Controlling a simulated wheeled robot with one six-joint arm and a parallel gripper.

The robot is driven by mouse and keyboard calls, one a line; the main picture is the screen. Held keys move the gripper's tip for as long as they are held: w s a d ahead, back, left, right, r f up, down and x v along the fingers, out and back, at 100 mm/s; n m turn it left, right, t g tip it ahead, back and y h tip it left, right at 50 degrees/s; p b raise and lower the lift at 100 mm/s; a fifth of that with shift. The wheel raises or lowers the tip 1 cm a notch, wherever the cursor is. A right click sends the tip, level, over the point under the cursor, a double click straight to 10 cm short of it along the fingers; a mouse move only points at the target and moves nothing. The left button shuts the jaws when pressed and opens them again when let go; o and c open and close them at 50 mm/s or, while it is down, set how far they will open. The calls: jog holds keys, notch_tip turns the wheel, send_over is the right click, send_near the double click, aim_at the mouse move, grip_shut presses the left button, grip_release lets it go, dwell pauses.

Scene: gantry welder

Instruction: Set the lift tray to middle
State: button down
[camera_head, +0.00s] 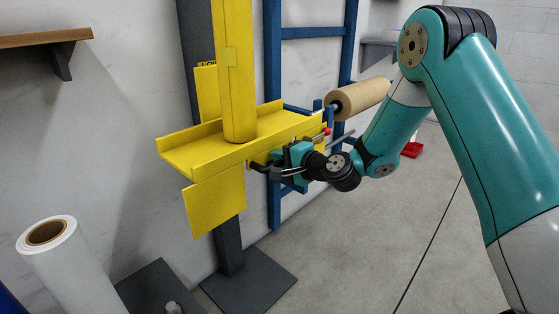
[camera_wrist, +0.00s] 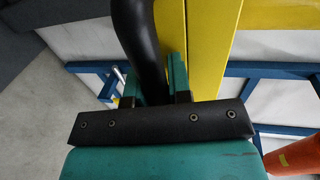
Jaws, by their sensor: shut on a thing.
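The yellow lift tray (camera_head: 205,160) is mounted on a dark grey upright post (camera_head: 228,245), roughly midway up what I see of it. A black handle (camera_head: 256,166) sticks out from the tray's front side. My gripper (camera_head: 268,170) is at this handle and shut on it. In the wrist view, the black curved handle (camera_wrist: 140,35) runs down between the fingers of my gripper (camera_wrist: 158,92), beside the yellow tray side (camera_wrist: 208,45). The fingers hide the handle's end. Any height marks on the post are hidden or too small to read.
A tall yellow column (camera_head: 238,75) rises at the tray. Behind stands a blue frame (camera_head: 273,60) with a brown roll (camera_head: 358,97). A white roll (camera_head: 65,260) stands at lower left, and a wooden shelf (camera_head: 40,39) is on the wall.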

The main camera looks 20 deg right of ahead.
notch_tip(320, 180, up, 44)
jog(key=p, duration=3.2)
jog(key=shift+w, duration=0.1)
jog(key=c, duration=1.3)
grip_release()
jog(key=shift+c, duration=0.2)
jog(key=b+v, duration=0.4)
jog(key=v, duration=1.3)
jog(key=shift+s+d+f, duration=0.15)
jog(key=shift+s+f, duration=0.05)
jog(key=shift+s, duration=0.15)
